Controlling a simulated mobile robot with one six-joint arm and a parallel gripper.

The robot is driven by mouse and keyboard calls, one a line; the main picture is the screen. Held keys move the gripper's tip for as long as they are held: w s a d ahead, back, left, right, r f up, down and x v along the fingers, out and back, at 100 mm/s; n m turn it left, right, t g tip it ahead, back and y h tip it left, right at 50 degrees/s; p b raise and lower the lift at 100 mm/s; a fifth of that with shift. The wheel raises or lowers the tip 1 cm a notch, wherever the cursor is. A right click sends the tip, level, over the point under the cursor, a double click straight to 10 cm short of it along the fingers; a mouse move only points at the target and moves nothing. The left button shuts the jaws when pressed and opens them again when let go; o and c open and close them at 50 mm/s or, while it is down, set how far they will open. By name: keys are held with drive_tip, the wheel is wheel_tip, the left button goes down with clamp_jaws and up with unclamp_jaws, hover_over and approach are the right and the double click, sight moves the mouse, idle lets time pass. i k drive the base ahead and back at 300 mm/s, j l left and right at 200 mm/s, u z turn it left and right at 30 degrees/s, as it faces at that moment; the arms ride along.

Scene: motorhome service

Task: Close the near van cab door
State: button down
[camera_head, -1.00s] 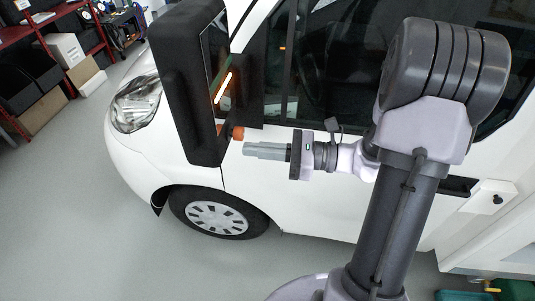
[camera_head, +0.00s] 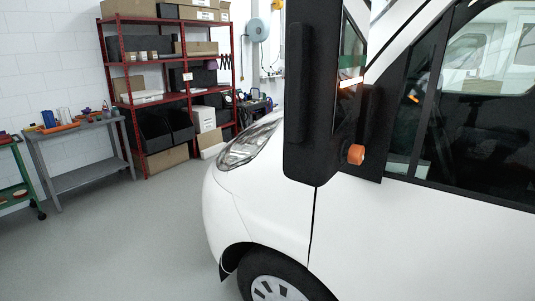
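The near van cab door (camera_head: 420,245) fills the lower right of the head view as a white panel with a dark window (camera_head: 490,130). Its front edge shows as a thin dark seam beside the front fender (camera_head: 275,205). The door looks roughly in line with the van's side, but I cannot tell whether it is fully shut. The large black door mirror (camera_head: 305,110) stands out in front, with an orange knob-like part (camera_head: 356,154) by its lower edge. The door's rear edge and handle are out of view. My gripper is not in view.
A red shelf rack (camera_head: 130,90) with boxes and bins stands by the back wall. A grey workbench (camera_head: 90,175) and a green-framed trolley (camera_head: 20,180) are at the left. The grey floor (camera_head: 130,245) left of the van is clear.

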sight(379, 234)
drive_tip(key=l+z, duration=0.7)
drive_tip(key=z, duration=0.2)
drive_tip(key=l+z, duration=0.3)
drive_tip(key=z, duration=0.15)
drive_tip(key=i, duration=0.05)
